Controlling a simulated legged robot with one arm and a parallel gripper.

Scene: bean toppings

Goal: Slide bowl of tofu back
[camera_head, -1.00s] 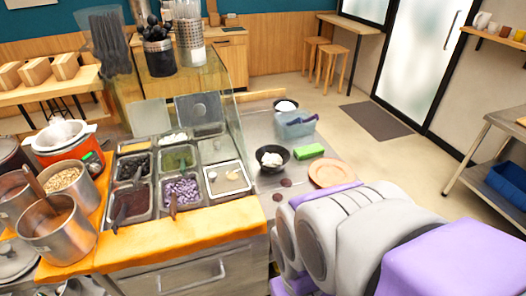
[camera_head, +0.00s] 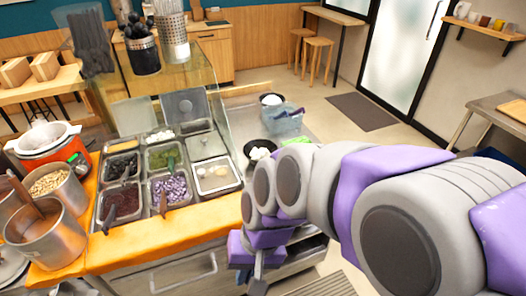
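A dark bowl with white chunks, likely the tofu (camera_head: 258,153), stands on the steel counter right of the topping bins. My arm partly covers it. Another dark bowl (camera_head: 271,100) with white contents stands farther back, behind a clear bluish tub. I cannot tell for certain which bowl holds the tofu. My gripper (camera_head: 258,275) hangs at the front side of the counter, nearer than the bowls and apart from them. Its fingers are small and seen from behind, so I cannot tell whether it is open or shut.
Metal bins of toppings (camera_head: 163,190) fill the counter to the left, with a glass guard (camera_head: 215,85) behind them. A clear bluish tub (camera_head: 282,121) stands behind the nearer bowl. My arm hides much of the counter's right part.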

